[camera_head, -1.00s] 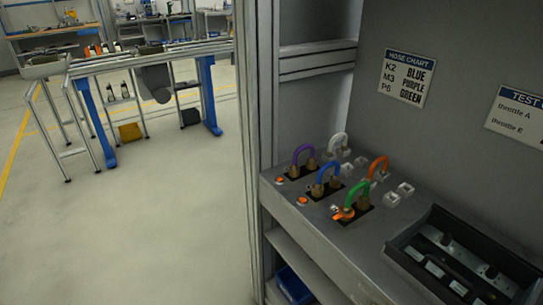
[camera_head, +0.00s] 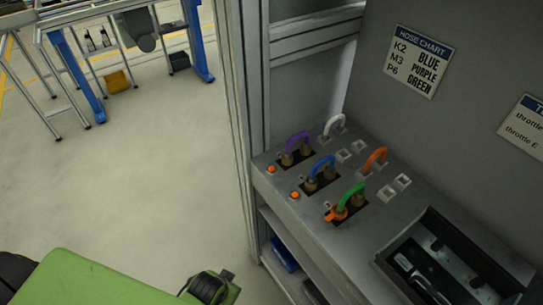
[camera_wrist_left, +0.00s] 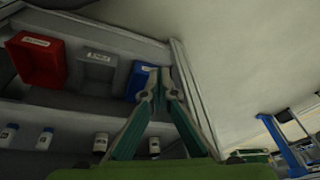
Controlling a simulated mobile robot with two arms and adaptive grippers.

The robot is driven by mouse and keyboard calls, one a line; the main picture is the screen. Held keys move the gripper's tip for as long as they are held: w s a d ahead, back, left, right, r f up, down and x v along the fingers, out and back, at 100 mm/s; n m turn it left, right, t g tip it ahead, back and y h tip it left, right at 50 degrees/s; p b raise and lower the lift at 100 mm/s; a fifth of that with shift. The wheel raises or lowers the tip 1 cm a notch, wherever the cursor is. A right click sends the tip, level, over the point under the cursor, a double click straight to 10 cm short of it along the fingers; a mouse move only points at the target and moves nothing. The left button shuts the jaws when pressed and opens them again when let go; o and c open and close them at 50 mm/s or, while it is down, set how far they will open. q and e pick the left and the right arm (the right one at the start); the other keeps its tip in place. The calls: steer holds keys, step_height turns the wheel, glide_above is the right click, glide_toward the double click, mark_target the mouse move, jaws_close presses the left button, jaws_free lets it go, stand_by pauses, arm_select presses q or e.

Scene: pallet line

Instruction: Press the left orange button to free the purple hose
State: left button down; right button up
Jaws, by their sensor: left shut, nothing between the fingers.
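The purple hose (camera_head: 297,139) is a small loop with both ends in a black plate at the far left of the grey bench panel. The left orange button (camera_head: 271,169) sits just in front of and left of it. A second orange button (camera_head: 295,195) is in front of the blue hose (camera_head: 321,165). My left gripper (camera_wrist_left: 163,80) shows only in the left wrist view, its fingers together and empty, with shelf bins beyond them. Neither the hose nor the button can be made out there. My right gripper is not in view.
The green hose (camera_head: 350,194) has an orange piece at its base. White and orange hoses stand behind. A black tray (camera_head: 455,255) is at the right. A metal post (camera_head: 236,120) borders the bench's left side. The wrist view shows a red bin (camera_wrist_left: 38,60) and a blue bin (camera_wrist_left: 140,82).

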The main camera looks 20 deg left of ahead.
arm_select(q)
steer(key=w+a+r+m+t+y+p, duration=0.15)
steer(key=w+r+t, duration=0.4)
steer(key=r, duration=0.85)
steer(key=w+a+r+t+y+p, duration=0.1)
steer(key=w+a+r+t+p, duration=0.15)
steer(key=w+r, duration=0.8)
steer(key=w+a+r+t+y+p, duration=0.25)
steer(key=w+r, duration=0.25)
steer(key=r, duration=1.2)
steer(key=w+d+r+m+t+h, duration=0.2)
steer(key=d+r+m+t, duration=0.15)
steer(key=r, duration=0.35)
steer(key=w+d+r+m+t+h, duration=0.1)
steer(key=d+r+m+t+h, duration=0.2)
steer(key=r, duration=0.5)
steer(key=d+r+m+h, duration=0.4)
steer(key=d+m+h, duration=0.4)
steer(key=m+h, duration=0.25)
steer(key=w+d+f+m+g+h, duration=0.2)
steer(key=d+f+m+g, duration=0.55)
steer(key=f+m, duration=0.2)
steer(key=w+a+f+m+g+y, duration=0.2)
steer(key=a+f+g+y, duration=0.2)
steer(key=a+f+y, duration=0.4)
steer(key=a+f, duration=0.4)
steer(key=f, duration=0.1)
steer(key=shift+w+g, duration=0.35)
steer(key=shift+w, duration=0.05)
